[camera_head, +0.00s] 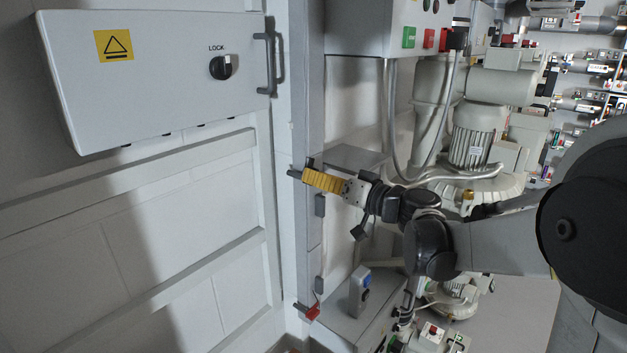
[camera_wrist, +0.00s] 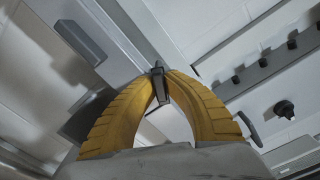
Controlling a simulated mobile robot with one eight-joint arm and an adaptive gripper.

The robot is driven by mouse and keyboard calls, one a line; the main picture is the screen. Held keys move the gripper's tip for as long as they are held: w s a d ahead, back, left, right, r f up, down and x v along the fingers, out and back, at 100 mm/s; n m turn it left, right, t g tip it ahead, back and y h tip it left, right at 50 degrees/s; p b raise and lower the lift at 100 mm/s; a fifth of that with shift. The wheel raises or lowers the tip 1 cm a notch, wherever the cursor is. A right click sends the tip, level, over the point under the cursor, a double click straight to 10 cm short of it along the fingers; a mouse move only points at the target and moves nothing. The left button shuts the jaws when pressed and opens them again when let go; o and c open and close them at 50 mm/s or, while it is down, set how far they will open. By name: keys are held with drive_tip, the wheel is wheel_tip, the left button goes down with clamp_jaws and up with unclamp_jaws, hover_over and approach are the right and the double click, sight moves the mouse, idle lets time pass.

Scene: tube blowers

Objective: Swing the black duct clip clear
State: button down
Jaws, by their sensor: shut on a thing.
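My gripper (camera_head: 309,177) has yellow ribbed fingers and reaches in from the right to the grey upright duct. The black duct clip (camera_head: 294,173) sits at the duct's edge, at my fingertips, and is mostly hidden by them in the head view. In the wrist view, my gripper (camera_wrist: 160,72) has its fingertips closed together on the clip (camera_wrist: 159,90), a small dark piece with a lighter face. The fingers bow apart lower down, with the clip showing between them. I cannot tell how far the clip is turned.
A red clip (camera_head: 312,312) sits lower on the duct (camera_head: 305,235). A white cabinet (camera_head: 150,85) with a LOCK knob and handle is at left. A control box with green and red buttons (camera_head: 409,37) is above right. Blower motors (camera_head: 475,140) stand at right.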

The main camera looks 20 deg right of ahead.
drive_tip(key=n, duration=0.5)
drive_tip(key=shift+s+a+r+b, duration=0.1)
drive_tip(key=shift+a+b, duration=0.1)
drive_tip(key=shift+b, duration=0.2)
drive_tip(key=shift+n, duration=0.3)
drive_tip(key=c, duration=1.5)
unclamp_jaws()
drive_tip(key=shift+o, duration=0.2)
drive_tip(key=v, duration=1.2)
drive_tip(key=shift+a, duration=0.1)
